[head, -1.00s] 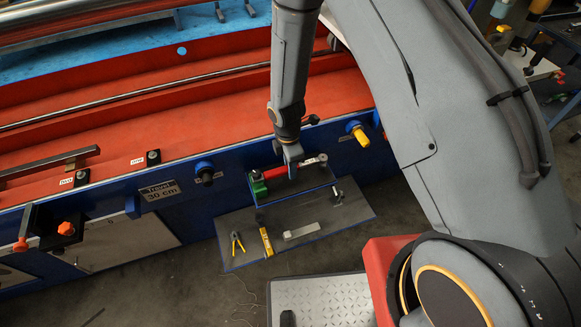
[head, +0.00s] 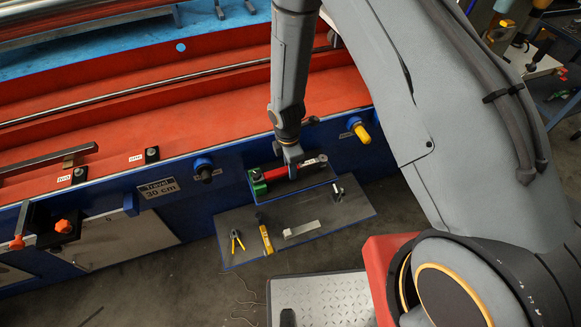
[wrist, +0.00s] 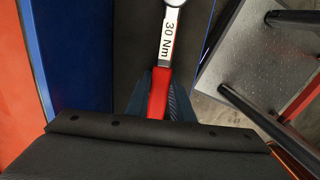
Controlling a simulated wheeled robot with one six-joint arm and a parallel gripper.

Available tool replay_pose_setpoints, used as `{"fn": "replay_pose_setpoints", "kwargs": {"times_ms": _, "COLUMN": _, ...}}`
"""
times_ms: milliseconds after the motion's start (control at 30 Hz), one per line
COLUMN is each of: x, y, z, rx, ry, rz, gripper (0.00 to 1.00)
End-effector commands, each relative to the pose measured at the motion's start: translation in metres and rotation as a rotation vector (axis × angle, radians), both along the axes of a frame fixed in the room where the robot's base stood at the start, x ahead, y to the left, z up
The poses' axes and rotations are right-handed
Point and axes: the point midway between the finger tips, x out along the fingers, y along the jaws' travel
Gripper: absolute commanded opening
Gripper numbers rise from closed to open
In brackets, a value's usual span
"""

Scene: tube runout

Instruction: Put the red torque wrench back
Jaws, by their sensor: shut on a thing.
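The red torque wrench (head: 304,163) is in my gripper, at the small upper shelf on the blue machine front. My gripper (head: 292,167) is shut on its red handle, seen from above in the head view. In the wrist view my gripper (wrist: 158,95) holds the red handle (wrist: 158,92) between its two fingers. The wrench's metal part with a "30 Nm" label (wrist: 167,40) points away from my palm. A green piece (head: 258,184) sits at the left end of the shelf. I cannot tell whether the wrench touches the shelf.
A dark lower shelf (head: 340,214) holds yellow-handled pliers (head: 236,240), a yellow level-like tool (head: 265,235) and a light metal bar (head: 302,229). A yellow knob (head: 361,132) and a dark knob (head: 204,171) stick out of the machine front. Grey floor lies below.

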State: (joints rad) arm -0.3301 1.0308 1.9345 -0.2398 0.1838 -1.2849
Motion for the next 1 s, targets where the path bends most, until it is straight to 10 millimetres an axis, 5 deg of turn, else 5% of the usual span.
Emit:
{"fn": "replay_pose_setpoints", "kwargs": {"times_ms": 167, "x": 0.0004, "y": 0.0002, "z": -0.0002, "rx": 0.000, "ry": -0.001, "rz": 0.000, "gripper": 0.00}}
{"fn": "replay_pose_setpoints", "kwargs": {"times_ms": 200, "x": 0.0003, "y": 0.0002, "z": -0.0002, "rx": 0.000, "ry": -0.001, "rz": 0.000, "gripper": 0.26}}
{"fn": "replay_pose_setpoints", "kwargs": {"times_ms": 300, "x": 0.0003, "y": 0.0002, "z": -0.0001, "rx": 0.000, "ry": -0.001, "rz": 0.000, "gripper": 0.43}}
{"fn": "replay_pose_setpoints", "kwargs": {"times_ms": 500, "x": 0.0002, "y": 0.0000, "z": -0.0002, "rx": 0.000, "ry": 0.000, "rz": 0.000, "gripper": 0.43}}
{"fn": "replay_pose_setpoints", "kwargs": {"times_ms": 633, "x": -0.0002, "y": -0.0001, "z": -0.0005, "rx": 0.000, "ry": 0.000, "rz": 0.000, "gripper": 0.61}}
{"fn": "replay_pose_setpoints", "kwargs": {"times_ms": 1000, "x": 0.0000, "y": 0.0000, "z": -0.0003, "rx": 0.000, "ry": 0.000, "rz": 0.000, "gripper": 0.61}}
